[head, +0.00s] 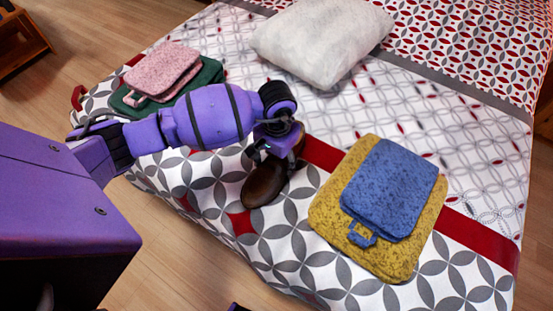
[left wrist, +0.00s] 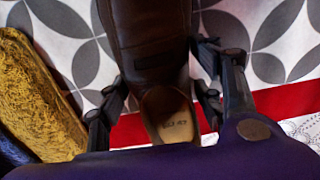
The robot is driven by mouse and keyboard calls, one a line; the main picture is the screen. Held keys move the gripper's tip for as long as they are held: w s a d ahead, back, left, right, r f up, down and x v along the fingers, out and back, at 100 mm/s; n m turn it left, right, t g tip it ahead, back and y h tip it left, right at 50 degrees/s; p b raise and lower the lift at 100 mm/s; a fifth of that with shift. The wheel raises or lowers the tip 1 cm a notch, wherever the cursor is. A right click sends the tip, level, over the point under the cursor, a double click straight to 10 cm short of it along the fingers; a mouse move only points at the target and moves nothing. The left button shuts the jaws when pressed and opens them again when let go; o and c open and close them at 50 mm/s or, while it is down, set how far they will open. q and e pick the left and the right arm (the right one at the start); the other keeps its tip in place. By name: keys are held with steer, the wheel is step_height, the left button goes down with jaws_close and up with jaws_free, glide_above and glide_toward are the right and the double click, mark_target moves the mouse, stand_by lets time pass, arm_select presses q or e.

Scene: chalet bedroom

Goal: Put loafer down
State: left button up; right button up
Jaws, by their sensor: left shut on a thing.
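A dark brown loafer (head: 265,183) is at the end of my left arm, over the patterned bedspread near the bed's front edge. My left gripper (head: 277,150) is shut on the loafer around its heel end. In the left wrist view the loafer (left wrist: 152,35) points away from the gripper (left wrist: 163,75), with its tan insole showing between the two fingers. I cannot tell whether the sole touches the bedspread. My right gripper is not in view.
A blue folded cloth (head: 395,188) lies on a yellow one (head: 335,213), right of the loafer. A pink folded cloth (head: 163,70) lies on a green one (head: 210,75) at the left. A white pillow (head: 322,38) is farther back. Bedspread (head: 320,270) in front is bare.

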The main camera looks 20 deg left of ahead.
arm_select(q)
steer(key=shift+f, duration=0.15)
steer(key=o, duration=1.5)
